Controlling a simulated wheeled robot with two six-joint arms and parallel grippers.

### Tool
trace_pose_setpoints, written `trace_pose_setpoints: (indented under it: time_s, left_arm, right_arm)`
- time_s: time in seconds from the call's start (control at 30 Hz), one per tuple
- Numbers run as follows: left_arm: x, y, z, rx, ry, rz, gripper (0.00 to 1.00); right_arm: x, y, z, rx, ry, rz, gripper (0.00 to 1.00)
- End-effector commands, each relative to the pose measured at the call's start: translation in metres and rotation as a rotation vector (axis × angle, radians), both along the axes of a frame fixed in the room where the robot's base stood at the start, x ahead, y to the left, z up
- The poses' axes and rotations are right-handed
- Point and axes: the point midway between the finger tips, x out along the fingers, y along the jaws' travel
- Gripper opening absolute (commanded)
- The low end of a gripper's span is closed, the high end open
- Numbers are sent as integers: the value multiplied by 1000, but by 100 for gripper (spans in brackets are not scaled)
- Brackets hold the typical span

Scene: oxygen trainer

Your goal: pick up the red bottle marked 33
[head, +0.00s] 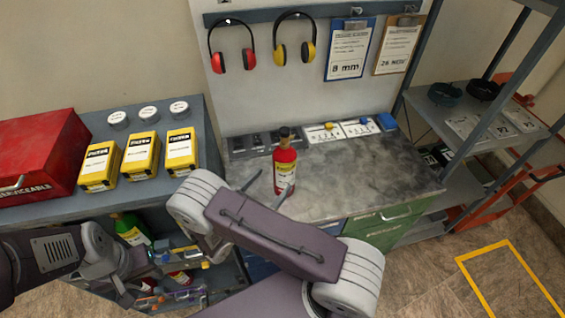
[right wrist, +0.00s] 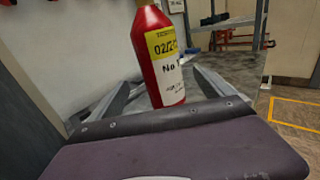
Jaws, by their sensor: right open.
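A red bottle (head: 285,168) with a dark cap and a yellow-and-white label stands upright on the grey worktop. In the right wrist view the fingers lie on either side of the bottle's lower part; contact is unclear. My left gripper (head: 150,268) is low at the left, by the lower shelf, its jaws unclear.
Behind the bottle lie dark trays (head: 262,142) and white number cards (head: 322,133). Yellow boxes (head: 141,155) and a red case (head: 38,155) stand on the left bench. A green bottle (head: 131,228) is on the shelf below. The worktop right of the bottle is clear.

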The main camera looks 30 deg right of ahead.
Motion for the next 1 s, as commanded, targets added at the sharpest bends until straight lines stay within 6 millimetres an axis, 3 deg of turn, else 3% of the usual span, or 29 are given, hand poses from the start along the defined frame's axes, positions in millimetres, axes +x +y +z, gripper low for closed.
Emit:
trace_pose_setpoints:
  time_s: [0.1,0.33,0.5,0.6,0.87,1.0]
  left_arm:
    - [0,0,12,0,0,0,36]
    - [0,0,17,0,-1,0,36]
    - [0,0,37,0,-1,0,36]
    - [0,0,39,0,-1,0,36]
    - [0,0,38,0,-1,0,36]
    - [0,0,38,0,-1,0,36]
  right_arm:
    - [8,-19,4,0,1,-7,92]
    - [15,-30,2,3,1,-6,92]
    - [28,-58,5,3,1,-10,92]
    - [35,-69,2,3,1,-9,92]
    - [38,-72,-1,3,1,-5,92]
    - [38,-72,-1,3,1,-5,53]
